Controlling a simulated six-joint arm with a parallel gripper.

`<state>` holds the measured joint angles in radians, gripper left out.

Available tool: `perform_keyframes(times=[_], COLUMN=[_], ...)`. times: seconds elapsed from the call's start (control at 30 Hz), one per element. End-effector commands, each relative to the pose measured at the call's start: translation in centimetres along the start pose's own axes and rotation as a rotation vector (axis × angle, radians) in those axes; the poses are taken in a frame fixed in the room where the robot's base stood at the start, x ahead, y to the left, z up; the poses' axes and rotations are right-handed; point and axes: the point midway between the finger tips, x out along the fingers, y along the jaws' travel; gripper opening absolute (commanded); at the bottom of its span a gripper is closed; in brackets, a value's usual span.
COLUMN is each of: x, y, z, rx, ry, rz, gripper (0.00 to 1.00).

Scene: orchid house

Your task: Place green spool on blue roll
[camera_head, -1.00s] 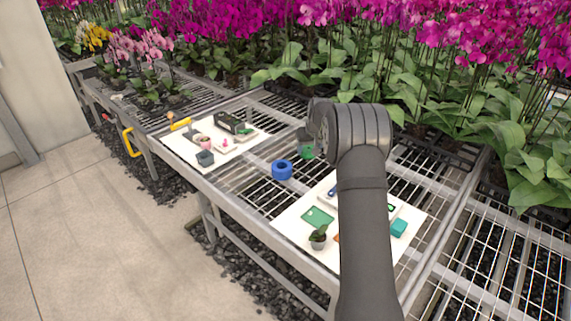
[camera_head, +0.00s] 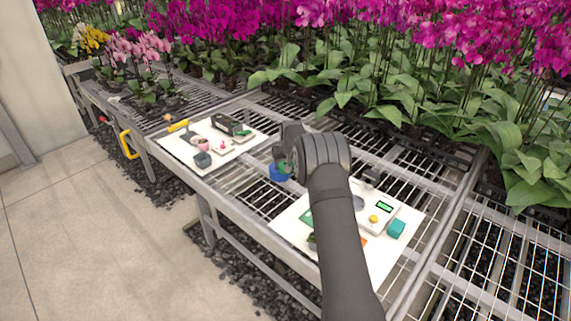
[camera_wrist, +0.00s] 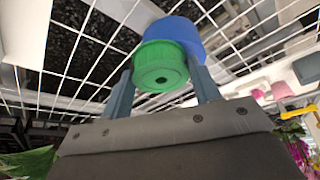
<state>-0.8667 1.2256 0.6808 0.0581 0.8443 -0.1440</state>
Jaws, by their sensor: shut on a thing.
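The blue roll (camera_head: 277,172) stands on the wire bench, partly hidden behind my gripper in the head view. In the wrist view the blue roll (camera_wrist: 178,34) shows just beyond the green spool (camera_wrist: 160,66). My gripper (camera_wrist: 162,82) is shut on the green spool, with a finger on each side of it. The spool overlaps the blue roll in the wrist view; I cannot tell whether they touch. In the head view only a little green (camera_head: 288,167) shows beside my gripper, against the blue roll.
A white board (camera_head: 283,234) with a scale (camera_head: 378,215) and a teal block (camera_head: 397,229) lies at the right. Another white board (camera_head: 176,151) with several small items, including a dark box (camera_head: 226,124), lies at the left. Orchids line the back of the bench.

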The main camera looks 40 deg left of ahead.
Motion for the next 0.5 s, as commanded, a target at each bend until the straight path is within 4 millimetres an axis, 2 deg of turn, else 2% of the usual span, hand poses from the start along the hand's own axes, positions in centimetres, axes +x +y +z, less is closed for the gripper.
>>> perform_keyframes(times=[0.2, 0.23, 0.3, 0.5], x=[0.26, 0.21, 0.2, 0.19], y=[0.01, 0.01, 0.01, 0.01], z=[0.12, 0.09, 0.09, 0.09], rx=[0.0, 0.0, 0.0, 0.0], ry=[-0.001, 0.0, 0.0, 0.0], rz=[0.0, 0.0, 0.0, 0.0], gripper=[0.34, 0.62, 0.76, 0.78])
